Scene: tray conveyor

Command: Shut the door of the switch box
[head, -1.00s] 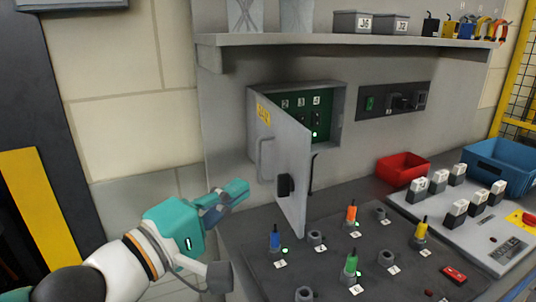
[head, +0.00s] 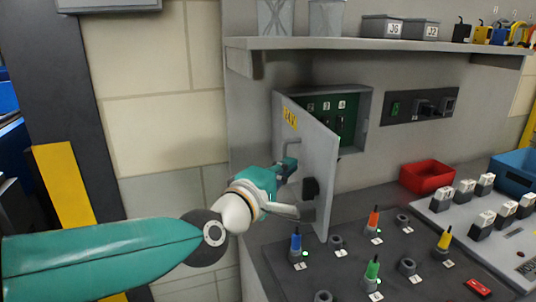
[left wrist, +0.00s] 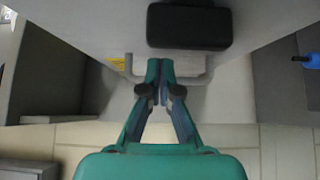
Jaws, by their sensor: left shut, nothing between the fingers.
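A yellow label and a black latch block (head: 310,188) are on the door's outer face; the block also shows in the left wrist view (left wrist: 189,25). My left gripper (head: 290,163) is at the door's outer face beside the grey bar handle (left wrist: 196,78). In the left wrist view its shut fingertips (left wrist: 160,65) are between the handle's two ends, with nothing held. My right gripper is not in view.
A bench with colored plugs and sockets (head: 345,262) lies below the door. A red bin (head: 427,176) and a blue bin (head: 515,170) stand at the right. A shelf (head: 380,43) with boxes runs above the switch box.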

